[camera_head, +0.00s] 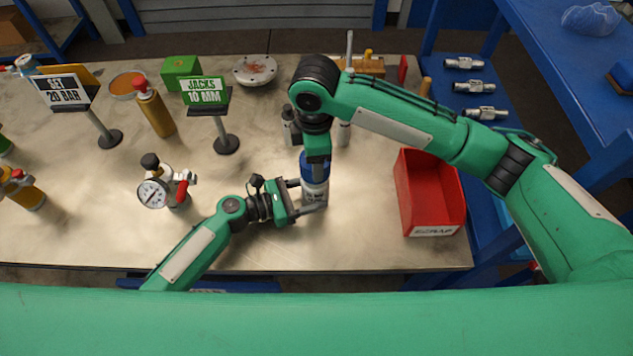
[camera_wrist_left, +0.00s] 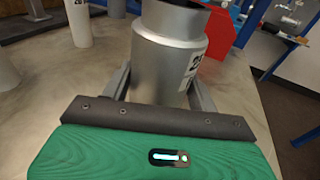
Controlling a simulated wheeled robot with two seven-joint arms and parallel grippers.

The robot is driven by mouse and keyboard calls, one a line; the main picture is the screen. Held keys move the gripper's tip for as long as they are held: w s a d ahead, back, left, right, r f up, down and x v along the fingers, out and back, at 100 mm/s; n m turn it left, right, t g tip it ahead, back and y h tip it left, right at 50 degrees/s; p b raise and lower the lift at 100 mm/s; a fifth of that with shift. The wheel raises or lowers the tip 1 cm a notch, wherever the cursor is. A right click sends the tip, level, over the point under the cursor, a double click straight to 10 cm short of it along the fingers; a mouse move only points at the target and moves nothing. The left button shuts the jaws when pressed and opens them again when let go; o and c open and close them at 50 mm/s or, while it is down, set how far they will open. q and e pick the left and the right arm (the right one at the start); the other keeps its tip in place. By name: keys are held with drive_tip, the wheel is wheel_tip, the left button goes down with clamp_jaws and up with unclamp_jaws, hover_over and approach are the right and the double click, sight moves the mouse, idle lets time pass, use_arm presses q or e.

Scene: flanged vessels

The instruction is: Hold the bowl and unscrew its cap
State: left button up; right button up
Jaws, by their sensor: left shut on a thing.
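The bowl (camera_head: 314,194) is a silver cylinder with a dark-lettered label, upright on the bench near its front middle. Its blue cap (camera_head: 309,172) shows at the top, partly hidden by my right wrist. My left gripper (camera_head: 311,197) comes from the left and is shut on the bowl, one finger on each side.
A red scrap bin (camera_head: 432,192) stands to the right. A pressure gauge (camera_head: 154,192) with a red-handled valve stands to the left. Two signs on stands, the green (camera_head: 206,92) and the white (camera_head: 62,91), rise behind.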

drive_tip(key=shift+r, duration=2.4)
use_arm(q)
drive_tip(key=o, duration=1)
drive_tip(key=v, duration=1.2)
